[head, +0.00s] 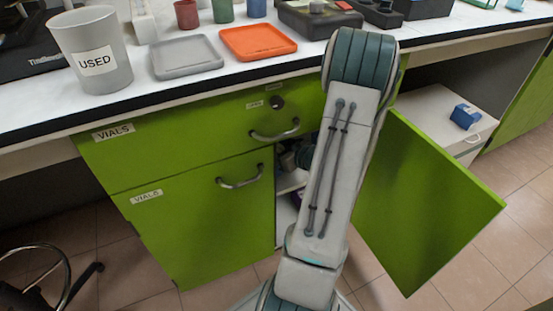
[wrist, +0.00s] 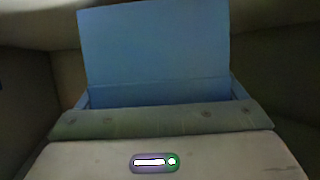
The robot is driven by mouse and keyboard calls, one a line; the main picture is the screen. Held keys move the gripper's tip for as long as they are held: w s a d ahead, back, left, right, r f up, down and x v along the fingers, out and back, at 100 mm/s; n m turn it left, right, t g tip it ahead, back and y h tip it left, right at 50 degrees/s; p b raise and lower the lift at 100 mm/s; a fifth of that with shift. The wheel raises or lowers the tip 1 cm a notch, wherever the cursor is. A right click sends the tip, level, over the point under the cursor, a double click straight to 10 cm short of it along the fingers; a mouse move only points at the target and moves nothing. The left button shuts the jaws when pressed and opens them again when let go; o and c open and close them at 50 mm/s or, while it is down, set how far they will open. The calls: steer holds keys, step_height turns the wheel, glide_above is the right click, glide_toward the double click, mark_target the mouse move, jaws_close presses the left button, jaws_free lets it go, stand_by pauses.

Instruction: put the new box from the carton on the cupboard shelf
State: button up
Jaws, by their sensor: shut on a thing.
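A blue box (wrist: 155,50) with its flap standing up fills the middle of the wrist view, and my gripper (wrist: 162,118) is shut on it. The fingertips and the box's underside are hidden. In the head view my arm reaches into the open green cupboard, and it hides most of the opening and the held box. Part of the cupboard shelf (head: 290,182) shows left of the arm. The cupboard door (head: 425,205) stands open to the right. Dim cupboard walls surround the box in the wrist view. I cannot tell whether the box touches the shelf.
A small blue box (head: 466,115) lies on a white cabinet (head: 440,100) at the right. The counter above holds a grey USED bin (head: 92,60), a grey tray (head: 187,57) and an orange tray (head: 258,41). Closed green fronts with handles lie left of the opening.

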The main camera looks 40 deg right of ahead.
steer(key=shift+f, duration=0.9)
steer(key=shift+f+b, duration=0.15)
steer(key=shift+b, duration=0.15)
steer(key=o, duration=1)
steer(key=shift+c, duration=0.2)
steer(key=shift+s+d+r+p, duration=0.1)
steer(key=shift+s+r+p, duration=0.2)
steer(key=shift+r, duration=0.05)
steer(key=p+v, duration=0.4)
steer(key=v, duration=0.7)
steer(key=shift+s, duration=0.2)
